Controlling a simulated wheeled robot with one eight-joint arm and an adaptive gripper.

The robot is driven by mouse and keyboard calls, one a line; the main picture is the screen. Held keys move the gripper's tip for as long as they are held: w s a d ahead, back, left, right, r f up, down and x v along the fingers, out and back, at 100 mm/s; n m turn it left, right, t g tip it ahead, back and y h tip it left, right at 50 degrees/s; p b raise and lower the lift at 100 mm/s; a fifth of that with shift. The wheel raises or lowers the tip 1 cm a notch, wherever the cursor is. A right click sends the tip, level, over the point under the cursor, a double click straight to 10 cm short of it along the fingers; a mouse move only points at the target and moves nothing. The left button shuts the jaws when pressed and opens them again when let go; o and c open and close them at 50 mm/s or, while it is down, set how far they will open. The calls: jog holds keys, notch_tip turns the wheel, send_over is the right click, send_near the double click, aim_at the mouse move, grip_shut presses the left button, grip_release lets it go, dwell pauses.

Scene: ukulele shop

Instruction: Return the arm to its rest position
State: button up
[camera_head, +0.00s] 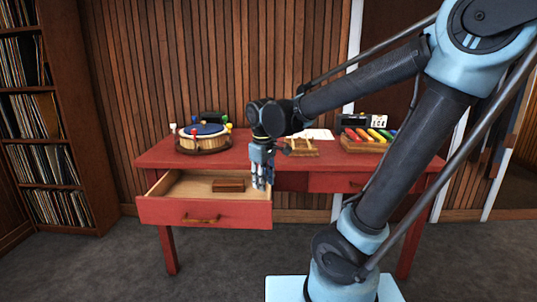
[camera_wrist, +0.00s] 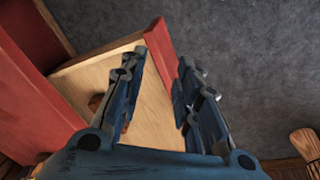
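My gripper (camera_head: 262,180) hangs pointing down at the right end of the open drawer (camera_head: 205,212) of the red table (camera_head: 300,160). In the wrist view my gripper (camera_wrist: 162,62) has its two fingers apart with nothing between them. The drawer's light wooden floor and red front show below and beyond the fingers there. My arm (camera_head: 370,80) reaches out from the right side of the head view over the table. A small brown block (camera_head: 228,185) lies in the drawer, apart from my gripper.
A record shelf (camera_head: 45,120) is at the far left. The floor (camera_head: 225,265) in front is clear.

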jog(key=s+d+f+m, duration=0.4)
jog(key=s+d+m, duration=0.1)
jog(key=d, duration=0.5)
jog(key=s+d+f+m, duration=0.4)
jog(key=s+d, duration=0.3)
jog(key=d, duration=0.4)
jog(key=shift+m, duration=0.8)
